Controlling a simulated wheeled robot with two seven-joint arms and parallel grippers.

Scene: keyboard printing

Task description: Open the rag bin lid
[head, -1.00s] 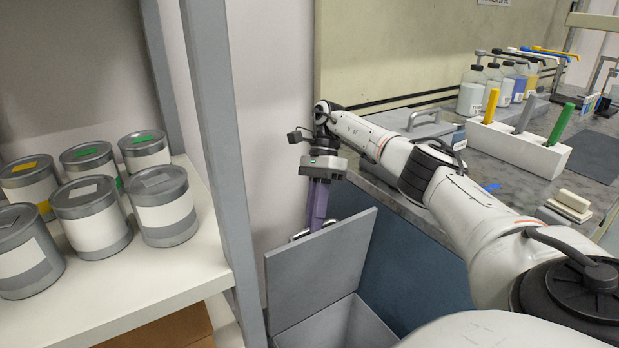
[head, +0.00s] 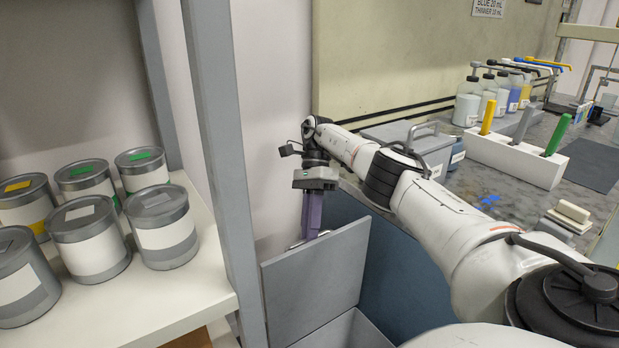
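The rag bin is the grey box low in the middle of the head view. Its flat grey lid (head: 318,280) stands raised and steeply tilted, with the box opening (head: 350,332) showing below it. My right gripper (head: 311,228) comes in from the right and points down at the lid's top edge. Its purple fingers reach the far side of the lid, where a small part of a metal handle (head: 295,243) shows. The fingertips are partly hidden behind the lid, so I cannot tell whether they are shut on the handle. My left gripper is not in view.
A grey shelf post (head: 222,150) stands close left of the bin, beside a white shelf (head: 190,280) with several paint cans. On the right, a counter (head: 475,195) holds a grey container (head: 415,145), bottles and a white tool block (head: 515,160).

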